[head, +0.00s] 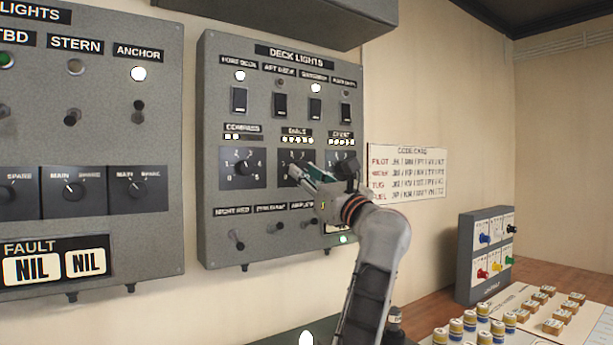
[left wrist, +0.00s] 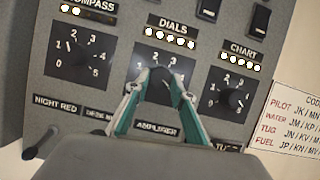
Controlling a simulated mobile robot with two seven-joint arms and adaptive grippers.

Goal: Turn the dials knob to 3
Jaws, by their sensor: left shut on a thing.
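The dials knob (head: 295,168) is a dark rotary knob on a dark plate, in the middle of a row of three on the grey deck lights panel (head: 225,215). It also shows in the left wrist view (left wrist: 161,76), below the label DIALS and a row of lit lamps. My left gripper (head: 304,172) reaches it from the right; in the left wrist view its two teal-sided fingers (left wrist: 161,84) are closed on either side of the knob. The fingers cover part of the scale, and I cannot tell which number the pointer is at. My right gripper is not in view.
The compass knob (head: 241,168) is left of the dials knob, and the chart knob (left wrist: 231,99) is right of it. Switches (head: 239,100) sit above and small toggles (head: 236,240) below. A code card (head: 407,172) hangs to the right. A console with several blocks (head: 555,326) is at lower right.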

